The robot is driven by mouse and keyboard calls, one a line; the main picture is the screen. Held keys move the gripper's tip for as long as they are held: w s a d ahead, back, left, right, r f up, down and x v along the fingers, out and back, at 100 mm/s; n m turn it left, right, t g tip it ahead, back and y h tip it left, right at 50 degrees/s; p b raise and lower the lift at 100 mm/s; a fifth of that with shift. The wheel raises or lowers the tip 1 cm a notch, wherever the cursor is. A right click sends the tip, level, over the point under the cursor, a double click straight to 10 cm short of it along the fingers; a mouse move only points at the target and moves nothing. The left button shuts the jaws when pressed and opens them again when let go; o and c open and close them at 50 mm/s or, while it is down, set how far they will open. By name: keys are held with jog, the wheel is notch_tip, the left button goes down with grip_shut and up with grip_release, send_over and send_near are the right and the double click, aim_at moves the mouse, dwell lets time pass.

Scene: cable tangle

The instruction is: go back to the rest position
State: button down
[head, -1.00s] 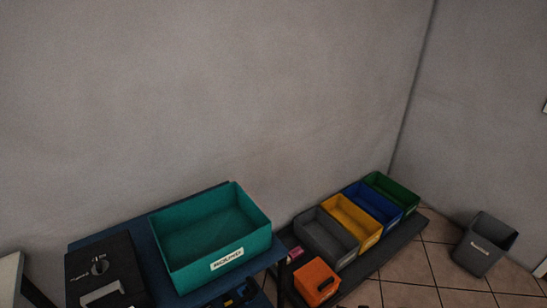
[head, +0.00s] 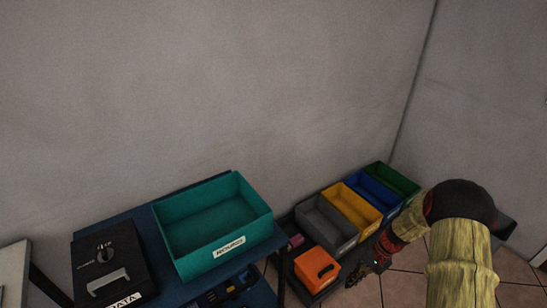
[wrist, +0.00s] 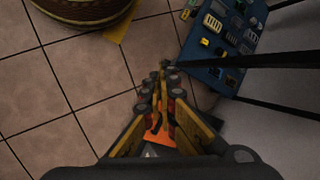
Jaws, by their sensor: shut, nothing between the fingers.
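My gripper (wrist: 163,70) shows in the wrist view with its yellow and dark fingers meeting at the tips, empty. In the head view my gripper (head: 358,275) is small and dark, low at the right, just right of the orange box (head: 317,267). My arm reaches in from the bottom right. In the wrist view an orange surface (wrist: 186,140) shows below and behind the fingers. Whether the fingers touch anything around them I cannot tell.
A blue cart top (head: 150,222) bears a teal bin (head: 222,250) and a black case (head: 128,262). Grey (head: 330,242), yellow (head: 364,222), blue and green (head: 403,184) bins stand in a row. Tiled floor (wrist: 85,75) is open below. A blue shelf with small parts (wrist: 222,50) is nearby.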

jog(key=s+a+r+n+t+h+p, duration=0.1)
jog(key=s+r, duration=0.6)
jog(key=r, duration=0.8)
jog(key=s+a+r+n+t+h+p, duration=0.1)
jog(key=s+a+r, duration=0.4)
jog(key=r, duration=1)
jog(key=s+a+r+n+t+h+p, duration=0.1)
jog(key=s+a+r+n+t+h, duration=0.1)
jog(key=s+r+t, duration=0.3)
jog(key=s+a+r+h, duration=0.1)
jog(key=s+r, duration=0.3)
jog(key=r, duration=0.6)
jog(key=shift+s+n, duration=0.3)
jog(key=shift+n, duration=0.1)
jog(key=shift+a+r, duration=0.1)
